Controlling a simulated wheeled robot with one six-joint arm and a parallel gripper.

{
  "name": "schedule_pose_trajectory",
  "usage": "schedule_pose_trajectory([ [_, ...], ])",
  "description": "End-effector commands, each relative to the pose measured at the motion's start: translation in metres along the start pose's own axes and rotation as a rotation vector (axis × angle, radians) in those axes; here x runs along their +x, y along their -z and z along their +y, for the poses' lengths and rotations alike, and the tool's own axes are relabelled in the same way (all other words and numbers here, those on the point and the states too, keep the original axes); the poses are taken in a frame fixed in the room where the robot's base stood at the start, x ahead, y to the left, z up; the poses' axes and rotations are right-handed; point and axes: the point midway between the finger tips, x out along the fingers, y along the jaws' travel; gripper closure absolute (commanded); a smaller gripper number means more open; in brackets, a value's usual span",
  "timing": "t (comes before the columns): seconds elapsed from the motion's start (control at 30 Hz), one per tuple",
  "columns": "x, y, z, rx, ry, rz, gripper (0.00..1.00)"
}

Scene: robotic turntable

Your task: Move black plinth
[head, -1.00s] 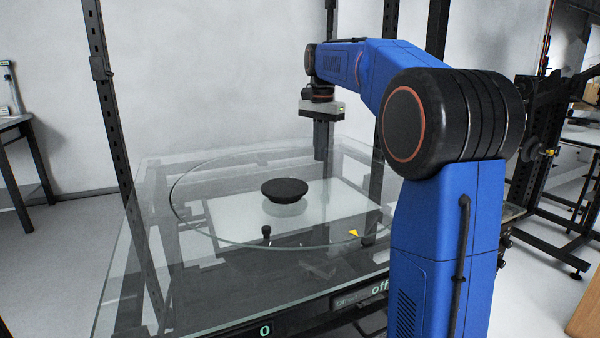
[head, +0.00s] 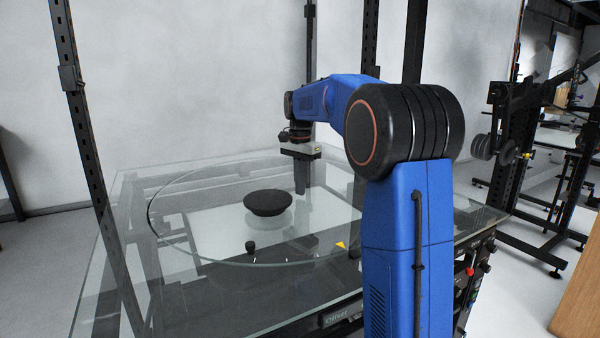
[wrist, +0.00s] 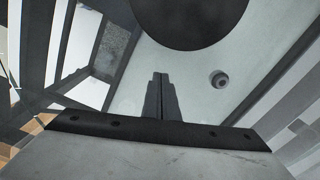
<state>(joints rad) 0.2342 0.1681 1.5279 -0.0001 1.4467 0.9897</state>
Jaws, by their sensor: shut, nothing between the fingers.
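The black plinth (head: 267,203) is a low round dark disc, wider at the top, on the glass turntable (head: 150,222). In the wrist view the plinth (wrist: 190,15) is a large dark disc at the top edge, partly cut off. My gripper (head: 301,192) points straight down just right of the plinth, apart from it in the picture. In the wrist view my gripper (wrist: 160,75) has both fingers together with nothing between them. The fingertips lie below the disc in that picture, with a gap.
A small black knob (head: 250,246) and a yellow triangular marker (head: 341,246) are at the near side of the turntable. Dark upright posts (head: 90,150) frame the glass table. The glass around the plinth is otherwise clear.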

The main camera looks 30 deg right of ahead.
Motion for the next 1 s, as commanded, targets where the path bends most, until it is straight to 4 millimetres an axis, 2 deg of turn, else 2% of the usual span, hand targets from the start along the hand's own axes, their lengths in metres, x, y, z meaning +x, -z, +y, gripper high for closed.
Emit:
schedule_pose_trajectory([
  [0.1, -0.003, -0.020, -0.001, -0.003, 0.002, 0.001, 1.00],
  [0.3, -0.003, -0.036, 0.000, -0.001, 0.001, 0.001, 1.00],
  [0.8, -0.003, -0.043, -0.001, -0.002, 0.001, 0.001, 1.00],
  [0.87, -0.003, -0.051, -0.001, -0.003, 0.002, 0.001, 1.00],
  [1.0, -0.003, -0.080, 0.000, -0.006, 0.002, 0.001, 1.00],
])
